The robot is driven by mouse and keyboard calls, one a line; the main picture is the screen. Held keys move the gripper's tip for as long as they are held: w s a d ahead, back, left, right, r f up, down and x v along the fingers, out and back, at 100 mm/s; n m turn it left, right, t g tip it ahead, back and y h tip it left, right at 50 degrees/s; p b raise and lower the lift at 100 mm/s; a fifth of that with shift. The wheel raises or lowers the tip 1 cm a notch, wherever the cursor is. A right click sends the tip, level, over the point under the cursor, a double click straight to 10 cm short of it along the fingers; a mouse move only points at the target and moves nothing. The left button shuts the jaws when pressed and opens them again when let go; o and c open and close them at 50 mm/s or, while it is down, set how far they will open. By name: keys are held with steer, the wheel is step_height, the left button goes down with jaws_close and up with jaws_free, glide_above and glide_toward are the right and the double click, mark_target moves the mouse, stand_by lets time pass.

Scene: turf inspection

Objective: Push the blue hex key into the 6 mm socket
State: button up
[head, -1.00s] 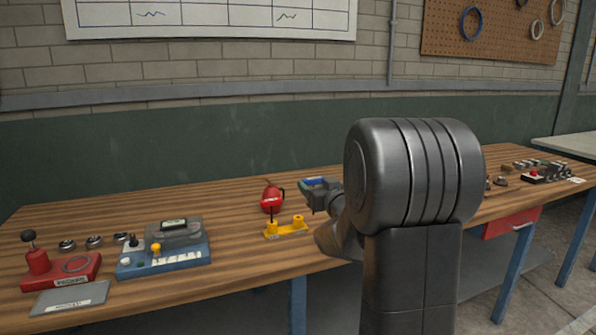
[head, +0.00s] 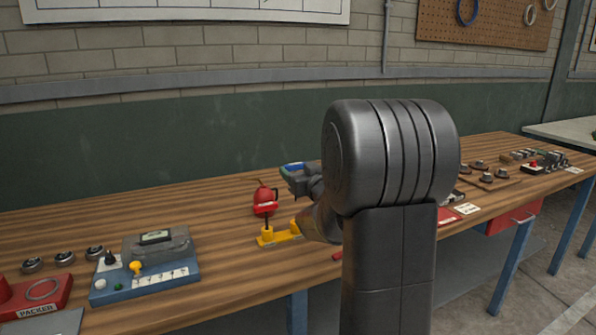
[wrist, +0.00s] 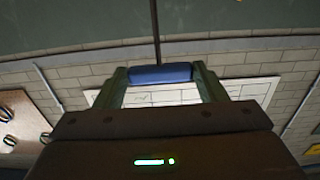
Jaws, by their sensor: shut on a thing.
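My gripper (wrist: 160,78) is shut on the blue handle of the hex key (wrist: 160,74) in the wrist view. The handle lies crosswise between two green fingers. A thin dark shaft runs from it to the top picture edge; its tip is out of view. In the head view my gripper (head: 300,178) is above the bench, behind and above a yellow block (head: 280,237) with two raised posts. The hex key's blue (head: 295,167) shows at the gripper there. I cannot make out a 6 mm marking. My arm hides part of the bench and the block's right end.
A blue instrument box (head: 145,280) and a red packer base (head: 45,292) are at the left. Several small parts (head: 485,172) lie at the right. The bench behind the blue box is clear.

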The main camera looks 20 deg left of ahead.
steer(key=shift+f+b, duration=2.7)
steer(key=shift+f, duration=0.25)
steer(key=shift+f+b, duration=2)
steer(key=shift+f, duration=0.3)
steer(key=o, duration=1.1)
steer(key=shift+c, duration=0.2)
steer(key=v, duration=1.4)
steer(key=shift+p, duration=0.45)
steer(key=shift+w+a, duration=0.1)
steer(key=shift+a, duration=0.1)
